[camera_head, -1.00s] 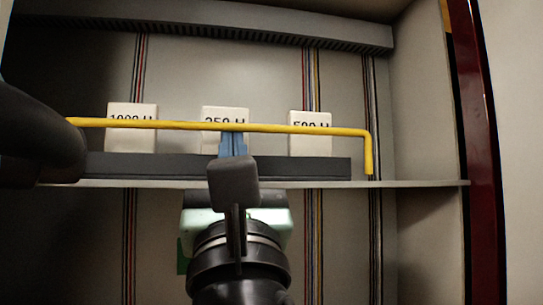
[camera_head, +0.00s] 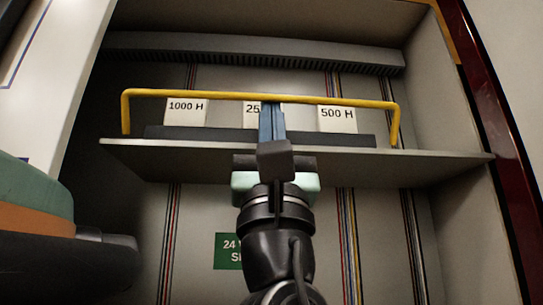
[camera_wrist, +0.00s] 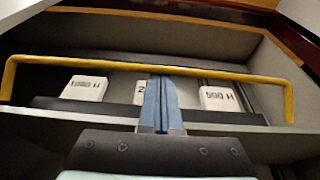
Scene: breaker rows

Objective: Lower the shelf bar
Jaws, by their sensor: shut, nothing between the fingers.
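The yellow shelf bar (camera_head: 330,100) runs across the front of the shelf (camera_head: 420,163), with both ends bent down to it. It stands raised above the shelf, in front of the white blocks. It also spans the wrist view (camera_wrist: 225,72). My gripper (camera_head: 270,106) is at the middle of the bar, with its blue fingers shut together and nothing between them. In the wrist view my fingertips (camera_wrist: 161,80) reach the height of the bar. Whether they touch the bar cannot be told.
White blocks marked 1000 H (camera_head: 186,112) and 500 H (camera_head: 337,119) stand behind the bar, and a middle block (camera_head: 250,114) is partly hidden by my fingers. A green sign (camera_head: 228,251) is below the shelf. The cabinet's right wall (camera_head: 445,90) is close by.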

